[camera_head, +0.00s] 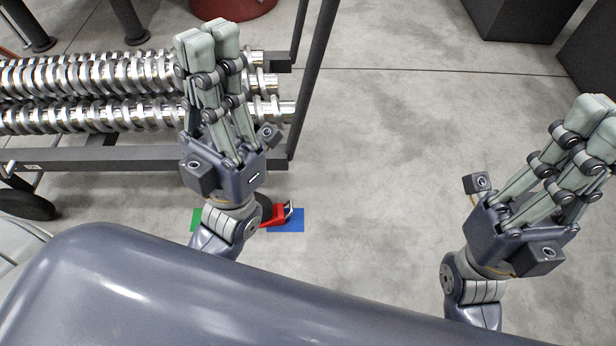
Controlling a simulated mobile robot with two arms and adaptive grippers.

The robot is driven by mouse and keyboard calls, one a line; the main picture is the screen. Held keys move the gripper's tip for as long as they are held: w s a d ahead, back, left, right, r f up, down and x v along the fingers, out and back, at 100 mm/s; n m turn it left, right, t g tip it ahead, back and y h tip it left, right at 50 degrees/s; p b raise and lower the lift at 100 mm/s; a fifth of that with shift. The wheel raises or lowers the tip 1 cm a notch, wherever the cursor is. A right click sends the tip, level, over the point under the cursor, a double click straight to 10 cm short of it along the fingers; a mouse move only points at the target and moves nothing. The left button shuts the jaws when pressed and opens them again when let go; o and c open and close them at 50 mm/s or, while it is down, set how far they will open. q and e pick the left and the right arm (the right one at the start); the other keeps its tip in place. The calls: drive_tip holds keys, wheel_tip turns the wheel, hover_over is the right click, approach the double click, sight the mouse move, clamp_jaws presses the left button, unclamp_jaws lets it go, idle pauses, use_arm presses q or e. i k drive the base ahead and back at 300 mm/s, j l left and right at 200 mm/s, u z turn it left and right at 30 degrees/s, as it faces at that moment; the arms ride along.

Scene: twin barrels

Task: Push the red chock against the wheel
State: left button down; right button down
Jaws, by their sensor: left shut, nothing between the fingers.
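The red chock (277,217) is on the floor, partly hidden behind my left wrist. It lies at the right side of a dark wheel (264,204), which is also mostly hidden by my wrist. I cannot tell whether chock and wheel touch. A blue patch (291,226) lies on the floor under and beside the chock. A green patch (195,220) shows left of my wrist. My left gripper (208,42) is shut and empty, with its fingers toward the top of the picture, in front of the rack. My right gripper (592,117) looks shut and empty at the right edge, well away from the chock.
A wheeled rack (150,158) carries rows of shiny metal shafts (85,112) at the left. Another wheel (25,204) is at its left end. A red round object (232,8) and dark boxes (515,18) stand at the back. The floor between my grippers is clear.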

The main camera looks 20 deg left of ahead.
sight(278, 218)
drive_tip(key=i+l, duration=0.35)
drive_tip(key=i, duration=0.15)
drive_tip(key=i+l, duration=0.35)
drive_tip(key=i, duration=0.2)
drive_tip(key=i+l, duration=0.35)
drive_tip(key=i, duration=0.15)
drive_tip(key=i+l, duration=0.35)
drive_tip(key=i, duration=0.15)
drive_tip(key=i+l+u, duration=0.2)
drive_tip(key=u, duration=0.25)
drive_tip(key=i+l+u, duration=0.3)
drive_tip(key=u, duration=0.15)
drive_tip(key=i+l+u, duration=0.15)
drive_tip(key=l+u, duration=0.35)
drive_tip(key=u, duration=1.65)
